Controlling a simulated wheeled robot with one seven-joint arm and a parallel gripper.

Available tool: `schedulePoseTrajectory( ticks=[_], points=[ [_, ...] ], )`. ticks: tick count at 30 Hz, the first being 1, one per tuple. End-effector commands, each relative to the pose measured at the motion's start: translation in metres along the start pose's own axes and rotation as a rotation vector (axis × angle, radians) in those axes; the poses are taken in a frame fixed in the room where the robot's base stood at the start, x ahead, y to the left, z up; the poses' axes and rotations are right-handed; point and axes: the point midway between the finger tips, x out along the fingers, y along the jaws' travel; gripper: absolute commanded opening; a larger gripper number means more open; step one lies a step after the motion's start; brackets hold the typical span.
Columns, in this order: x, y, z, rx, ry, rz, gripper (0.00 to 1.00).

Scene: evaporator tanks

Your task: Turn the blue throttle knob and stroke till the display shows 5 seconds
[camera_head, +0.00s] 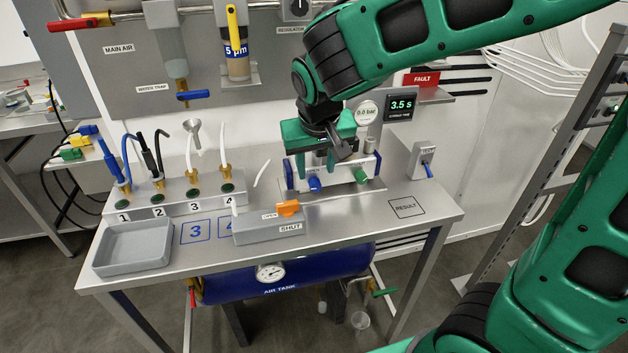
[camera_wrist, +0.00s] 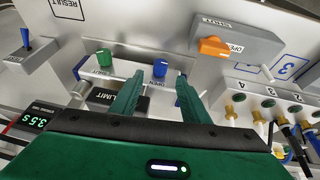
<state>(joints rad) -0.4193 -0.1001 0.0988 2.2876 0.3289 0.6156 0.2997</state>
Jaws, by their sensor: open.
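The blue throttle knob (camera_head: 314,184) sits on the front of a metal valve block on the bench. In the wrist view the blue knob (camera_wrist: 160,68) appears between my two fingertips, a little beyond them. My gripper (camera_head: 318,172) hangs just above and behind the knob; in the wrist view it (camera_wrist: 159,80) is open with nothing between the fingers. A green knob (camera_head: 361,176) is at the block's other end. The display (camera_head: 400,105) reads 3.5 s; it also shows in the wrist view (camera_wrist: 39,122). Contact with the knob cannot be told.
A switch box with a blue lever (camera_head: 428,170) stands to the right. An orange-handled valve box (camera_head: 270,226), a grey tray (camera_head: 132,248) and a numbered manifold (camera_head: 178,196) stand to the left. A red FAULT sign (camera_head: 422,79) and a pressure gauge (camera_head: 367,113) are behind.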

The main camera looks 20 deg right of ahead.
Motion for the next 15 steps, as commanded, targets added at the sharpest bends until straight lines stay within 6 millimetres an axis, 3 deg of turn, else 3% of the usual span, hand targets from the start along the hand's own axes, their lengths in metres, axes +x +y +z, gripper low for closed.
schedulePoseTrajectory(
  ticks=[6,15],
  points=[
    [0.04,0.0,0.001,-0.001,-0.005,0.002,0.42],
    [0.067,0.0,0.0,0.0,-0.002,0.001,0.42]
  ],
)
